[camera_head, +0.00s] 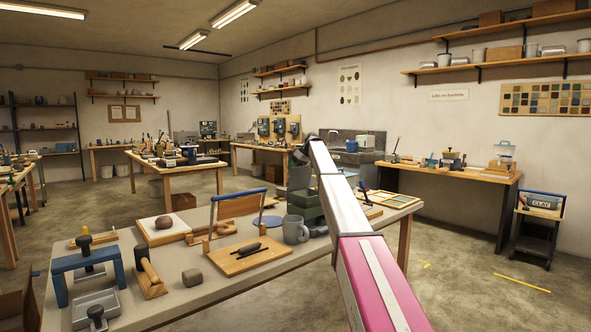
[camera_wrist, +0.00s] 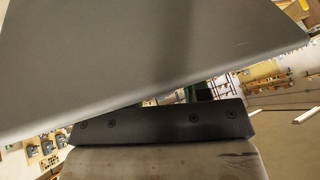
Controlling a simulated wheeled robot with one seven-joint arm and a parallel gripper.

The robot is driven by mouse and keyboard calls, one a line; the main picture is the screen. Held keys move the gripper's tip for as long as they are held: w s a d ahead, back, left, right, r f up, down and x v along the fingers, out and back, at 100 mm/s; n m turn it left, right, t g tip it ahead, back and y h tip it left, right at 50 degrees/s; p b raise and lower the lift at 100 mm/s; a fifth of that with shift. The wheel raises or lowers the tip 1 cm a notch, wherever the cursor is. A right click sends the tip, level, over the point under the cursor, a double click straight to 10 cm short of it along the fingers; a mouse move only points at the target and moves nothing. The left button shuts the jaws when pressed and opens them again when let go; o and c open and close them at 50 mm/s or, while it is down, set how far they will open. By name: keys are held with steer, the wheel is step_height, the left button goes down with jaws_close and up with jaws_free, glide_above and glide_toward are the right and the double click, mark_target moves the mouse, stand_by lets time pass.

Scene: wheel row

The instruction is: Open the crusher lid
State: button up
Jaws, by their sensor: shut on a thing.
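The crusher (camera_head: 307,205) is a dark green box on the near workbench, partly hidden behind my arm. A grey-green panel, which looks like its lid (camera_head: 299,176), stands raised above the box; its exact angle is hard to tell. In the wrist view a large flat grey panel, apparently the lid (camera_wrist: 150,60), fills the upper part, very close. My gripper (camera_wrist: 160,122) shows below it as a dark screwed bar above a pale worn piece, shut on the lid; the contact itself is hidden. In the head view my arm hides most of the gripper.
The near workbench (camera_head: 175,262) is crowded. A framed tray (camera_head: 390,199) lies right of my arm.

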steer(key=shift+d+f, duration=0.2)
steer(key=shift+f, duration=0.2)
steer(key=o, duration=1.2)
steer(key=shift+w, duration=0.1)
steer(key=shift+r, duration=0.1)
steer(key=shift+d+r, duration=0.25)
steer(key=shift+r, duration=0.2)
steer(key=v, duration=0.9)
steer(key=shift+d+r, duration=0.2)
steer(key=shift+r, duration=0.15)
